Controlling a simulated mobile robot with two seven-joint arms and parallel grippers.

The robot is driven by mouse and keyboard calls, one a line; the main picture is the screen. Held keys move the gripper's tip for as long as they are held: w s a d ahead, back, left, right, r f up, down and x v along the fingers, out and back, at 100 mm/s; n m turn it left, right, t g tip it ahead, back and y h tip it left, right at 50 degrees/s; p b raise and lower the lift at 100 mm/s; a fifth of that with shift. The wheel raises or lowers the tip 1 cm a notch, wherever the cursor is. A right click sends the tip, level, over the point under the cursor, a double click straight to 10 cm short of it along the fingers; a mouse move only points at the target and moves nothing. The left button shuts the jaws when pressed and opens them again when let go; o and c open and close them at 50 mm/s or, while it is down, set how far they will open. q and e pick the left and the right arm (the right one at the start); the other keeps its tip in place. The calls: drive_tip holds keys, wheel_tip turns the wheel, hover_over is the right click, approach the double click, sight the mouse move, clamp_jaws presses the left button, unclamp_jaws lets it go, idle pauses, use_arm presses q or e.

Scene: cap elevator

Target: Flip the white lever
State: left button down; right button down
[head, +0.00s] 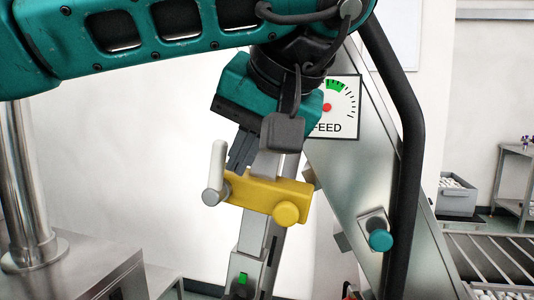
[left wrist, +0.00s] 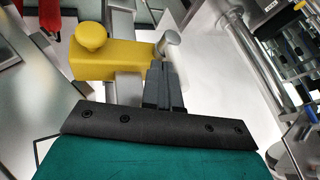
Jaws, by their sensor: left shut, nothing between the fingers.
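The white lever (head: 217,165) is a pale rounded bar at the left end of a yellow block (head: 262,192), standing roughly upright in the head view. The block has a round yellow knob (head: 286,213) and sits on a metal post. My left gripper (head: 238,165) is shut and empty, its dark fingers pointing down just right of the lever, close to the block. In the left wrist view the fingertips (left wrist: 160,66) are close to the lever (left wrist: 170,43) and the yellow block (left wrist: 105,60); whether they touch is unclear. My right gripper is out of view.
A FEED dial (head: 337,108) is behind my left wrist. A slanted metal frame with a teal knob (head: 380,240) and a thick black tube (head: 405,130) stand to the right.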

use_arm(q)
drive_tip(key=shift+w+a, duration=0.1)
drive_tip(key=shift+a+r, duration=0.1)
idle(0.4)
drive_tip(key=shift+a+g+h, duration=0.15)
drive_tip(key=shift+g+h, duration=0.15)
drive_tip(key=shift+h, duration=0.4)
drive_tip(key=shift+w+a+r+n+h, duration=0.15)
drive_tip(key=shift+n+h, duration=0.15)
drive_tip(key=shift+h, duration=0.3)
